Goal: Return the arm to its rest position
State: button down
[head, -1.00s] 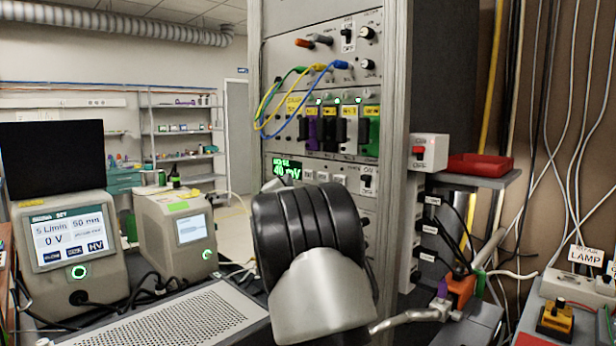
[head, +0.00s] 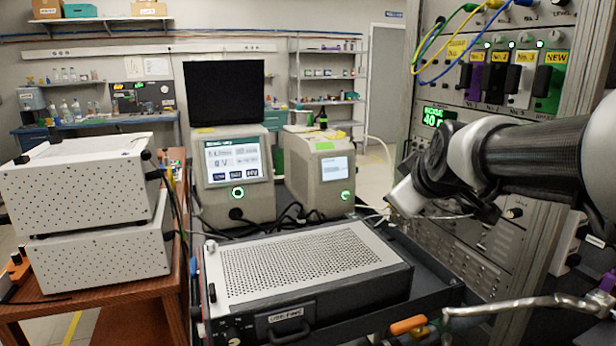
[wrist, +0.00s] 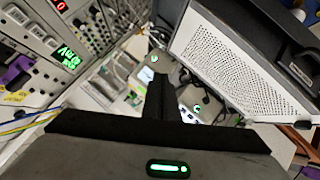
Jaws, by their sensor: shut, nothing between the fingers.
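My arm (head: 530,155) reaches in from the right edge of the head view, in front of the instrument rack. Its white and black wrist end tilts down to the left, above the back right of the perforated grey box (head: 300,262). In the wrist view my gripper (wrist: 158,92) shows as dark fingers together at the middle, with nothing between them. The fingertips are not clear in the head view. The perforated box also shows at upper right in the wrist view (wrist: 235,65), apart from the fingers.
The instrument rack (head: 590,45), with coloured cables and a green display, stands close behind my arm. Two beige monitor units (head: 238,190) stand behind the perforated box. White stacked boxes (head: 85,190) sit on a brown cart at left. A metal lever (head: 530,303) is at lower right.

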jog(key=s+a+f+m+g, duration=0.2)
jog(key=s+f+m+g, duration=0.3)
jog(key=s, duration=0.8)
jog(key=s+a+f+m+g, duration=0.1)
jog(key=s+a+f+m, duration=0.15)
jog(key=s+f, duration=0.75)
notch_tip(320, 180, up, 25)
jog(key=s+p, duration=0.2)
jog(key=p, duration=1.9)
jog(key=shift+d, duration=0.1)
